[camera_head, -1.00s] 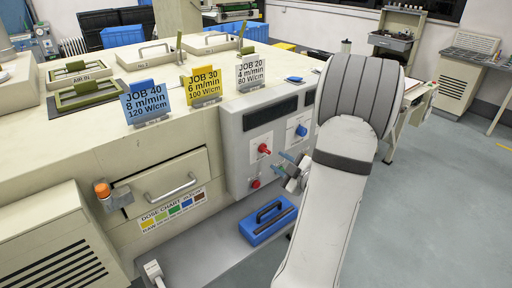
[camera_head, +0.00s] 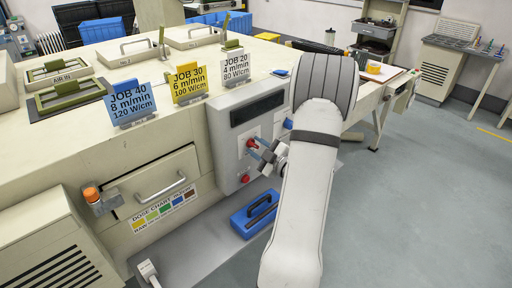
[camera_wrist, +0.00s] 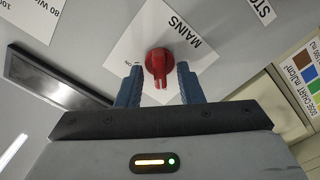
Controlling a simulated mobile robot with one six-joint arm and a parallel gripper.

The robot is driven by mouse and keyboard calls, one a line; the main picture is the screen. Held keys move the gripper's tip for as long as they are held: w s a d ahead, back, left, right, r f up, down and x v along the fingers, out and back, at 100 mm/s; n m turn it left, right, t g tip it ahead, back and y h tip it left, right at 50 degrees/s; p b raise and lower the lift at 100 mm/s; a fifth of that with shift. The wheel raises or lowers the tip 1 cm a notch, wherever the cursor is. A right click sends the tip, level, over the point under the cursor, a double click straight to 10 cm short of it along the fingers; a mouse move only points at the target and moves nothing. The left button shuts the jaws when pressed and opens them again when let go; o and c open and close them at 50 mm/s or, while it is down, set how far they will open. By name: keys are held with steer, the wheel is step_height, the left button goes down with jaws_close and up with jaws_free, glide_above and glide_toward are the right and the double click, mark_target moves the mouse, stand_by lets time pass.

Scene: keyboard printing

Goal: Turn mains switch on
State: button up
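The mains switch is a red rotary knob (camera_wrist: 159,66) on a white label reading MAINS, on the front panel of the machine. In the head view the red knob (camera_head: 251,143) shows just beyond my fingertips. My gripper (camera_wrist: 160,78) is open, with one blue finger on each side of the knob and a small gap on both sides. In the head view my gripper (camera_head: 264,149) faces the panel at the knob's height. An ON mark shows beside the knob near the left finger; the rest of the label's markings are partly hidden.
A red button (camera_head: 245,179) sits lower on the panel, and a blue knob (camera_head: 288,124) is partly behind my arm. A dark display (camera_head: 257,107) is above. A blue toolbox (camera_head: 254,215) stands below. Job cards, including a yellow one (camera_head: 188,83), stand on top.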

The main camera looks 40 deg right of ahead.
steer(key=shift+c, duration=0.3)
jaws_close()
stand_by(0.3)
steer(key=m+b, duration=0.1)
steer(key=m, duration=0.5)
steer(key=shift+d+m, duration=0.15)
steer(key=shift+m, duration=0.15)
steer(key=m+p, duration=0.3)
steer(key=m, duration=0.8)
steer(key=shift+d, duration=0.2)
steer(key=shift+m, duration=0.3)
